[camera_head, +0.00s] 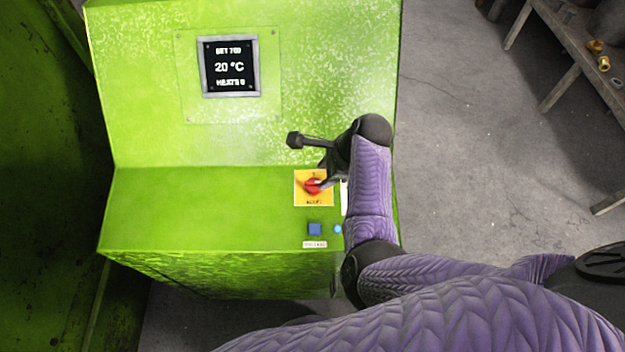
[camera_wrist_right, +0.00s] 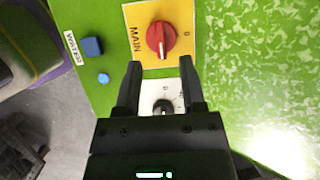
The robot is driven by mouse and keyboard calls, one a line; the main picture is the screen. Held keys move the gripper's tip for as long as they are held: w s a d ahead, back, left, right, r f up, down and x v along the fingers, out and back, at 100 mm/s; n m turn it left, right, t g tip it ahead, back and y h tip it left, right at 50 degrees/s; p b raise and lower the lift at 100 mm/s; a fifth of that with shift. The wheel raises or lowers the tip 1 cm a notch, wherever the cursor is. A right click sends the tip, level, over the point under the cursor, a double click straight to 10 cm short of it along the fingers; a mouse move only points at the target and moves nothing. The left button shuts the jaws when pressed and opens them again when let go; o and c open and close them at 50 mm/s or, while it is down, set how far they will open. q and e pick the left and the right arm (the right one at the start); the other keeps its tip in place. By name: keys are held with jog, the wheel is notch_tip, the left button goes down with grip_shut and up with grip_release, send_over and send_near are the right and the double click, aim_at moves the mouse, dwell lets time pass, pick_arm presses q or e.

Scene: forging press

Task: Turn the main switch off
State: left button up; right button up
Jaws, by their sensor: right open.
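The main switch is a red rotary knob (camera_head: 312,186) on a yellow plate (camera_head: 300,200), set in the sloped top of the green console. In the right wrist view the red knob (camera_wrist_right: 160,39) sits just beyond my fingertips, with the "MAIN" label on its plate (camera_wrist_right: 138,62). My right gripper (camera_head: 308,160) is over the console beside the plate in the head view. In the wrist view the gripper (camera_wrist_right: 159,75) is open and empty, its fingers apart, and the knob is ahead of the gap. My left gripper is not in view.
A blue square button (camera_head: 315,229) and a small blue light (camera_head: 338,229) are below the plate. A black knob (camera_wrist_right: 163,106) on a white plate lies between my fingers in the wrist view. A display (camera_head: 229,66) reads 20 °C. A bench (camera_head: 570,40) stands at right.

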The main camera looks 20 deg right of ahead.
aim_at(315, 182)
jog(key=b+x, duration=0.1)
jog(key=x, duration=0.3)
jog(key=shift+d, duration=0.1)
jog(key=shift+f+b, duration=0.15)
jog(key=shift+b, duration=0.2)
jog(key=shift+w, duration=0.1)
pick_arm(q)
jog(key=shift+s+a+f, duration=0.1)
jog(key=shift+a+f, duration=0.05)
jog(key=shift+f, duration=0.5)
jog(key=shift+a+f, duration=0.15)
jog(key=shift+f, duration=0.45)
pick_arm(e)
grip_shut()
